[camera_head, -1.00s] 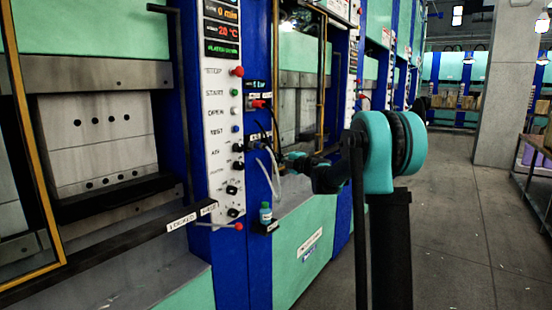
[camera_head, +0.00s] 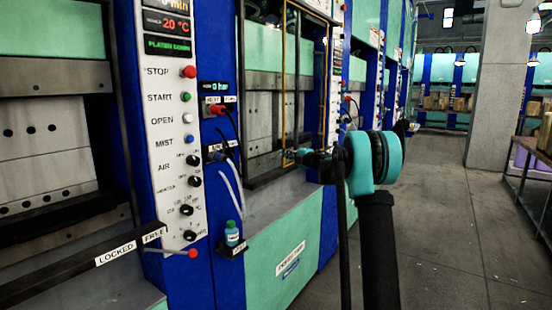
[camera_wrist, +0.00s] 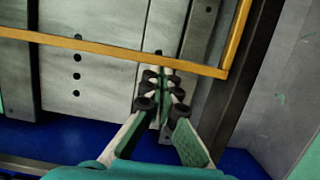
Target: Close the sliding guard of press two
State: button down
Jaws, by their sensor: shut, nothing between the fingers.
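The sliding guard (camera_head: 284,100) is a yellow-edged frame on the second press (camera_head: 262,120), in the middle of the head view. Pale press plates with dark holes show behind it. In the wrist view, a yellow guard bar (camera_wrist: 100,48) crosses the top and meets another bar at a corner on the right. My gripper (camera_wrist: 160,82) is shut and empty, its dark fingertips just below that bar. I cannot tell whether they touch it. In the head view, my gripper (camera_head: 292,156) is small, near the lower part of the guard, and partly hidden by my arm.
A white control panel (camera_head: 175,140) with knobs and buttons stands left of the second press. A small bottle (camera_head: 232,233) sits on a ledge below hoses. The floor (camera_head: 440,230) to the right is open, with a cart (camera_head: 530,175) at the edge.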

aim_at(298, 146)
jog(key=w+d, duration=0.3)
jog(key=w, duration=0.1)
jog(key=w+d, duration=0.3)
jog(key=w, duration=0.1)
jog(key=w+d, duration=0.3)
jog(key=w, duration=0.1)
jog(key=shift+w+d, duration=0.1)
jog(key=shift+w, duration=0.1)
